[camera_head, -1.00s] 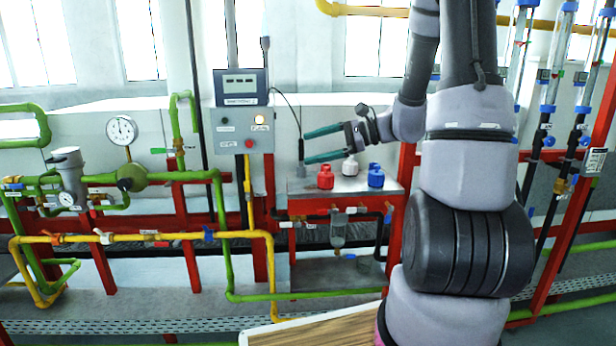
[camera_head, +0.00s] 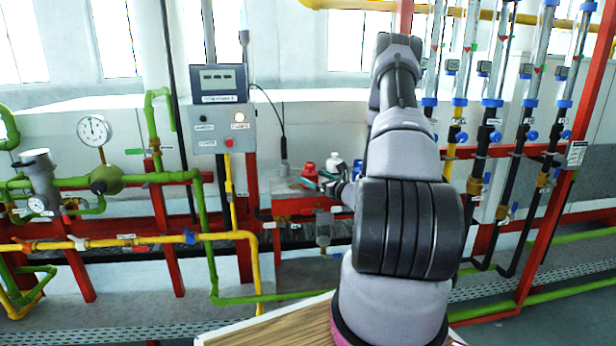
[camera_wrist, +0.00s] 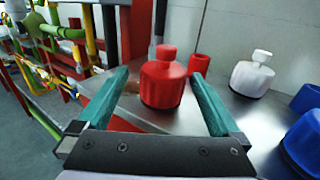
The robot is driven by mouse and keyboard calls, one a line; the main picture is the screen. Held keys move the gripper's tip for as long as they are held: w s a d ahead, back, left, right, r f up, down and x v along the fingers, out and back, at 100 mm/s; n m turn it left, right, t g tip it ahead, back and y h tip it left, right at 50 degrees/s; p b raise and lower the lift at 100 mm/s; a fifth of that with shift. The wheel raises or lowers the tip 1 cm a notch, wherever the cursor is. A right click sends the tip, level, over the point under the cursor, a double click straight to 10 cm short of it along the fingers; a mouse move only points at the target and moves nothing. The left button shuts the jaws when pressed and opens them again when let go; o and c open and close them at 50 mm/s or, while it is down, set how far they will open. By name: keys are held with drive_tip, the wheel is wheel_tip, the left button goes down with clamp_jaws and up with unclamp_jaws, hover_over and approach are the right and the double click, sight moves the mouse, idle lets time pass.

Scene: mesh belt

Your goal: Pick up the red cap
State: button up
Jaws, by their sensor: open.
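The red cap (camera_wrist: 163,84), a squat cylinder with a narrower knob on top, stands upright on a grey metal shelf (camera_wrist: 262,116). In the head view the red cap (camera_head: 309,172) is at the shelf's left part. My gripper (camera_wrist: 159,73) is open, its two teal fingers pointing at the cap. In the wrist view the cap appears between the fingers, with a gap on each side; how deep it sits between them is unclear. In the head view my gripper (camera_head: 308,182) is low beside the cap, partly hidden by my arm.
A second red piece (camera_wrist: 200,65) stands just behind the right finger. A white cap (camera_wrist: 252,74) and blue caps (camera_wrist: 303,140) stand to the right. Green and yellow pipes (camera_wrist: 62,32) lie left of the shelf. A control box (camera_head: 222,128) is above it at left.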

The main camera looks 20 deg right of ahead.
sight(305, 172)
drive_tip(key=shift+d+x, duration=0.15)
drive_tip(key=shift+x, duration=1.45)
drive_tip(key=shift+d+x, duration=0.15)
drive_tip(key=shift+x, duration=1.45)
drive_tip(key=shift+f, duration=0.1)
drive_tip(key=c, duration=1.3)
